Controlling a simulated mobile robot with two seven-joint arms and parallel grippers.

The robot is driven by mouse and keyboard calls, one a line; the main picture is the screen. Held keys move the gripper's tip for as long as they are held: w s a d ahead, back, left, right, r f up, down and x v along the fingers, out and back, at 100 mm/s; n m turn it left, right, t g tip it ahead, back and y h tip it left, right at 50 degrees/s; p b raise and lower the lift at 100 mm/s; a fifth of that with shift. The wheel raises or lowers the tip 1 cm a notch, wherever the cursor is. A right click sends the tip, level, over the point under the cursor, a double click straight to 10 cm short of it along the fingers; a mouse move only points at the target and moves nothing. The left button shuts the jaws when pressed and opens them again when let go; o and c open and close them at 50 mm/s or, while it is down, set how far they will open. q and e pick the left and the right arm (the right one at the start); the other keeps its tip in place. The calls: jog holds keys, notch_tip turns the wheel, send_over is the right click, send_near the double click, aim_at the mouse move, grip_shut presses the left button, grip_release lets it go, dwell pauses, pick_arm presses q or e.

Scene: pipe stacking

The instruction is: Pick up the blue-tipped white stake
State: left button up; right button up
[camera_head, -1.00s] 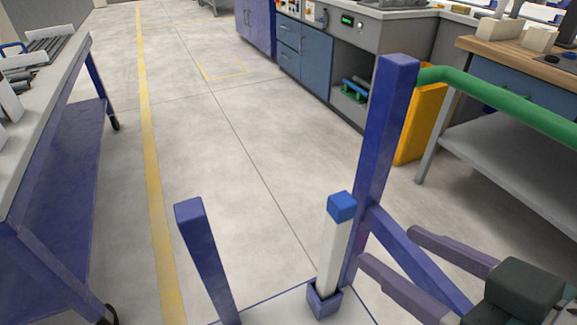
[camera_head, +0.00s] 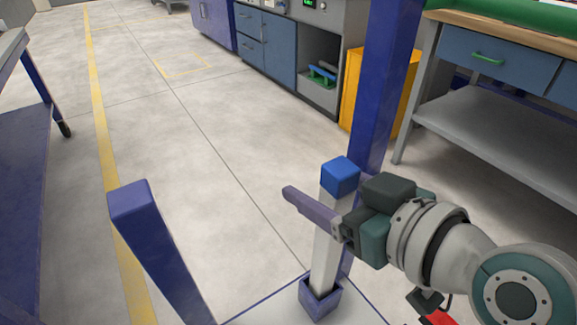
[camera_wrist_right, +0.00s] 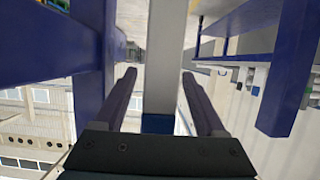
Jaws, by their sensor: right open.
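The blue-tipped white stake (camera_head: 325,262) stands upright in a small blue square socket (camera_head: 320,301) on a pale base plate in the head view. Its blue tip (camera_head: 340,176) is on top. My right gripper (camera_head: 307,207) is open at the stake's upper part, just below the tip, with one finger passing in front and the other hidden. In the right wrist view, the white shaft (camera_wrist_right: 166,60) runs between the two open fingers (camera_wrist_right: 158,75), with visible gaps on both sides. The blue tip (camera_wrist_right: 157,123) lies close to the palm there. My left gripper is not in view.
A tall blue post (camera_head: 385,90) rises close behind the stake. A shorter blue post (camera_head: 150,235) stands to the left. A yellow bin (camera_head: 352,95) and a workbench (camera_head: 490,125) are behind at right; a blue cart (camera_head: 22,170) is at far left. Open floor lies between.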

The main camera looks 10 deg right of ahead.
jog(key=shift+w+a+f, duration=0.1)
jog(key=shift+w, duration=0.25)
jog(key=shift+c, duration=0.4)
grip_shut()
